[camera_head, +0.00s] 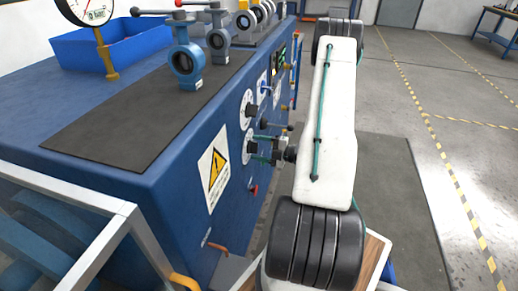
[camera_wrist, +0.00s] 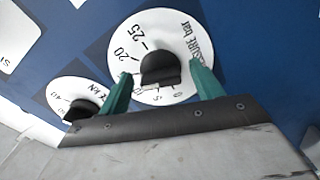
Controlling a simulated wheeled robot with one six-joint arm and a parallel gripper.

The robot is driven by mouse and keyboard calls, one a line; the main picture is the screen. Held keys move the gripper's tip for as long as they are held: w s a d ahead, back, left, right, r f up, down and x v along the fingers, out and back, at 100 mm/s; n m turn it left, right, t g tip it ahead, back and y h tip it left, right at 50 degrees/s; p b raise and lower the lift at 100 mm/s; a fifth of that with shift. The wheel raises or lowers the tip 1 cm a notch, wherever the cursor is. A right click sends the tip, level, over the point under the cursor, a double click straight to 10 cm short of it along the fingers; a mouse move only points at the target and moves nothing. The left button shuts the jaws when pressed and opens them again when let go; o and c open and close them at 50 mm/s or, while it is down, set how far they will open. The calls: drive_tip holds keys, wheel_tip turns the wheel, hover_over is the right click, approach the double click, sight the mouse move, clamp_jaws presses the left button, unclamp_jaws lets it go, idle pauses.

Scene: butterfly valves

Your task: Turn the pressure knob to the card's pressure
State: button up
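The pressure dial (camera_wrist: 122,83) is a white disc marked "PRESSURE bar" with a number scale. The black pressure knob (camera_wrist: 160,70) sits at its middle; I cannot read its exact setting. In the wrist view my gripper (camera_wrist: 161,77) is open, with one green finger on each side of the knob and a gap visible at both sides. In the head view my gripper (camera_head: 266,149) is at the lower dial (camera_head: 247,148) on the panel's front. I cannot make out a card stating a pressure.
A second, smaller dial marked kN (camera_wrist: 63,95) with a black knob is close to the left finger. A yellow warning sign (camera_head: 213,170), a red button (camera_head: 254,191) and other knobs are on the blue panel. Valves (camera_head: 187,62) and a gauge (camera_head: 90,9) stand on top.

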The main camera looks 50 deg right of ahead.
drive_tip(key=v, duration=0.7)
drive_tip(key=shift+s+d, duration=0.15)
drive_tip(key=shift+s, duration=0.2)
idle(0.4)
